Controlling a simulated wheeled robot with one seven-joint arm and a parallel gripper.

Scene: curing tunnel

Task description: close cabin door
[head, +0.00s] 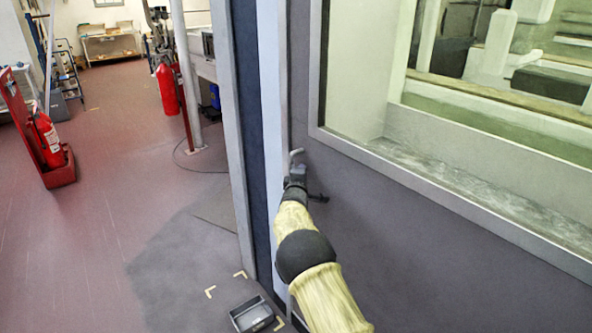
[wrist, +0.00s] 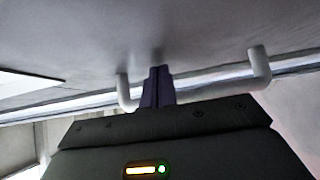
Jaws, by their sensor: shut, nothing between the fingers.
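The grey cabin door (head: 385,225) with a large window fills the right of the head view. Its pale handle (head: 297,153) sits near the door's left edge. In the wrist view the handle's two bent posts (wrist: 260,66) stand on the grey door face (wrist: 200,35), one on each side of my fingers. My gripper (head: 294,172) is at the handle; in the wrist view my gripper (wrist: 158,72) has its dark fingers together and empty, between the posts. The handle's middle is hidden behind my gripper, so I cannot tell whether they touch.
A pale upright frame (head: 270,110) runs beside the door's left edge. A small black tray (head: 252,314) lies on the floor at the bottom. Fire extinguishers stand at the left (head: 47,138) and by a post (head: 168,90). The reddish floor (head: 110,190) at left is mostly clear.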

